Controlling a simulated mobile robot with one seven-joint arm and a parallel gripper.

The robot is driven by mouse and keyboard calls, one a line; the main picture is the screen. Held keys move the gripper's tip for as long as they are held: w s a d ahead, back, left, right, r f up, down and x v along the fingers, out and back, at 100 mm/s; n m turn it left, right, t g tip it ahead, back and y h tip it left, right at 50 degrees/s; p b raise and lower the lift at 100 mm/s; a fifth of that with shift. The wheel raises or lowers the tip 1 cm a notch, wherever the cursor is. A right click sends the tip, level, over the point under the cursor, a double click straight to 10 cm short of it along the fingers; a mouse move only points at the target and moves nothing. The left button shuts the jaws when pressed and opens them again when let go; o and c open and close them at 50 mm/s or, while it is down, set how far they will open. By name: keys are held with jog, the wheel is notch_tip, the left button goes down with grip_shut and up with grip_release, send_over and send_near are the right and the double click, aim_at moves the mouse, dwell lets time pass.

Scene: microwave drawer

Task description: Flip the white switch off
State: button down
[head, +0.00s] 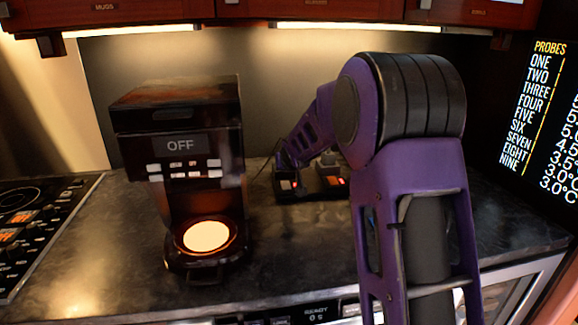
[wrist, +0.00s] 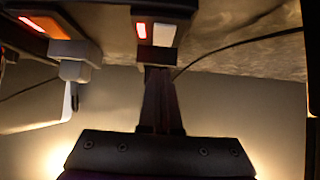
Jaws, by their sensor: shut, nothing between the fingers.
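The white switch (head: 286,185) sits on a small dark base on the counter, behind and right of the coffee machine, with a red light lit beside it. In the wrist view the white switch (wrist: 164,34) is at the top centre, with its red light to its left. My gripper (wrist: 158,70) is shut and empty, its fingertips close to the switch's dark base; I cannot tell whether they touch. In the head view my gripper (head: 284,163) is just above the switch, partly hidden by my arm.
An orange switch (head: 334,181) with a red light stands right of the white one; it also shows in the wrist view (wrist: 54,22). A coffee machine (head: 180,150) reading OFF stands left. A cooktop (head: 35,225) is far left. Cabinets (head: 330,10) hang above.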

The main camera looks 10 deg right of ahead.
aim_at(286, 186)
jog(key=shift+w+f, duration=0.1)
jog(key=shift+f, duration=1.55)
jog(key=p, duration=0.2)
jog(key=shift+w+r+g+p, duration=0.1)
jog(key=shift+r+g+p, duration=0.1)
jog(key=shift+g+p, duration=0.1)
jog(key=shift+f+b, duration=0.45)
jog(key=shift+b, duration=0.05)
jog(key=shift+r, duration=0.1)
jog(key=shift+w, duration=0.1)
jog(key=shift+w+r+p, duration=0.2)
jog(key=shift+w+p, duration=0.1)
jog(key=shift+p, duration=0.05)
jog(key=shift+w, duration=0.35)
jog(key=shift+r, duration=0.1)
